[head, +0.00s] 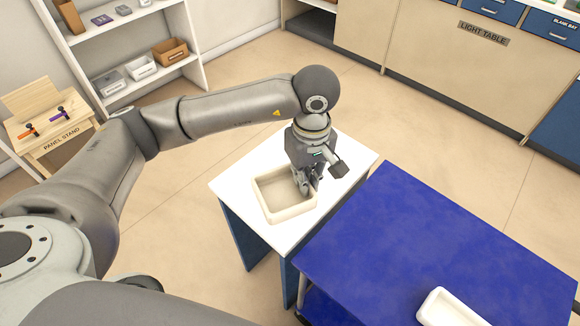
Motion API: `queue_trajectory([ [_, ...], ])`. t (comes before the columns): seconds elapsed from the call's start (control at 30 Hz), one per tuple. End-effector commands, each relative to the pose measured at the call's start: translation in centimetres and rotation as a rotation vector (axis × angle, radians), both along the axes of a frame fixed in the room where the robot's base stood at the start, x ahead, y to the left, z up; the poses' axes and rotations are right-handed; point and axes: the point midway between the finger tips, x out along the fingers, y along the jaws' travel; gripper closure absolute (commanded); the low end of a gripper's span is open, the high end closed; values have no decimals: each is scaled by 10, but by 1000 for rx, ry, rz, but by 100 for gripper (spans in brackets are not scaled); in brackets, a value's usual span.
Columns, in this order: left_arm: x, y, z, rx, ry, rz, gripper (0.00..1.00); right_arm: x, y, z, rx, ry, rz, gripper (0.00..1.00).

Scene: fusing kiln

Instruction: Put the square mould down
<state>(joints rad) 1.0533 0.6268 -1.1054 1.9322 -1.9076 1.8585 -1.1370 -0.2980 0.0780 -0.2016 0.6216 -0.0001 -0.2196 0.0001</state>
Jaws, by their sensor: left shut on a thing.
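The square mould (268,204) is a cream, open-topped tray with rounded corners, over the white-topped table (226,183) in the head view. My left gripper (305,188) points down at the mould's right side and is shut on its wall there. The gripper hides part of that wall. The mould looks level and at or very near the white top; I cannot tell whether its base touches. My right gripper is not in view.
A blue-topped table (400,235) stands close on the right, with a white tray-like mould (450,309) at its front edge. White top is bare around the held mould. A shelf (155,77) and panel stand (66,142) are at left; light table cabinets (440,60) line the back.

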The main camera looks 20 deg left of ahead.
Motion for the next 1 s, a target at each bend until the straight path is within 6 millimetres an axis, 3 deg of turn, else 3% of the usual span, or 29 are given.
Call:
queue_trajectory([
  [0.2, 43, 36, -22, 1, 1, 9, 100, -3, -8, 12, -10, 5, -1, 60],
  [0.4, 67, 55, -61, 1, 2, 4, 100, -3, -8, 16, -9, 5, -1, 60],
  [0.77, 83, 67, -86, 0, 0, 3, 100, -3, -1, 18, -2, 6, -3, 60],
  [1.0, 82, 66, -113, -1, -1, 2, 100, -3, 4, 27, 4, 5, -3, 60],
])
